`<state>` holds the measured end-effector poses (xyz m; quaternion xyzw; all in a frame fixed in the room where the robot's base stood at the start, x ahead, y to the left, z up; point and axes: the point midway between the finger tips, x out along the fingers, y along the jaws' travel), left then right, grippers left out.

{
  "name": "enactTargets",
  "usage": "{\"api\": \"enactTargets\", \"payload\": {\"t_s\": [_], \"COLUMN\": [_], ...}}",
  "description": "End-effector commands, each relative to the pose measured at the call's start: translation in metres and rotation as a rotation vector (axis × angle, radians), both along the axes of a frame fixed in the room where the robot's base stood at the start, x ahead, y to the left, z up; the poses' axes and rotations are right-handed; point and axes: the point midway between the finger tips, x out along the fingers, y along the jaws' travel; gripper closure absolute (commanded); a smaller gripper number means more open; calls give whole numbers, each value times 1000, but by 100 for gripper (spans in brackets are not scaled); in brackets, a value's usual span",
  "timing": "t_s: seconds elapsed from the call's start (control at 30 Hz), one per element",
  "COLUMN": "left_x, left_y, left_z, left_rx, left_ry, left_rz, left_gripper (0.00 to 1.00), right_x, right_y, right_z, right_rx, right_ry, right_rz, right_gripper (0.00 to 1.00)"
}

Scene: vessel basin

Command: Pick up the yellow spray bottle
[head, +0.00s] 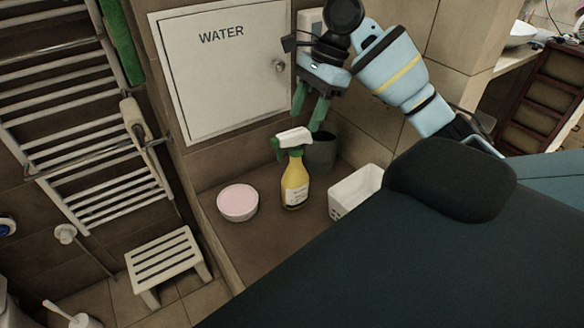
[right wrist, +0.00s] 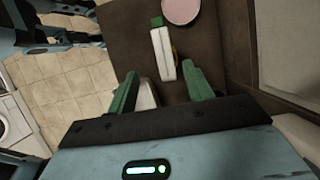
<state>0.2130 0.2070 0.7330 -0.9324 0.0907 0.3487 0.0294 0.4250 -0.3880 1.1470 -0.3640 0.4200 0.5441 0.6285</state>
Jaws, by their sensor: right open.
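The yellow spray bottle (head: 295,185) stands upright on a brown tiled ledge in the head view, with a white and green spray head and a white label. My right gripper (head: 309,114) is above and just behind the spray head, with its green fingers apart and nothing between them. In the right wrist view the bottle's white spray head (right wrist: 163,55) lies ahead of the open green fingers (right wrist: 163,85), roughly between their lines. Most of the yellow body is hidden there. My left gripper is not in view.
A pink-topped round bowl (head: 238,202) sits left of the bottle. A dark green cup (head: 321,152) stands behind it and a white basket (head: 355,188) to its right. The WATER panel (head: 225,70) is on the wall behind. A white slatted stool (head: 163,258) stands lower left.

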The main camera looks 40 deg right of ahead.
Motion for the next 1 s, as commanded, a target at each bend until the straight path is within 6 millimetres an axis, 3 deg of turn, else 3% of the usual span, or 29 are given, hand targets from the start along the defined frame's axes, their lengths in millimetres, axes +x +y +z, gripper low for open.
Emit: {"api": "enactTargets", "payload": {"t_s": [0.2, 0.43, 0.8, 1.0], "left_x": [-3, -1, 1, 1], "left_y": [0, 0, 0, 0], "left_z": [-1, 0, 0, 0], "left_rx": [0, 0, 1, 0], "left_ry": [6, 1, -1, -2], "left_rz": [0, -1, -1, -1], "left_gripper": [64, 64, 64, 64], "right_x": [1, 3, 11, 12], "right_y": [9, 11, 27, 28], "right_z": [-20, -27, -68, -70], "right_rx": [3, 2, 2, 1], "right_ry": [2, 1, 1, -1], "right_rz": [3, 2, 0, 1], "right_gripper": [49, 49, 49, 49]}}
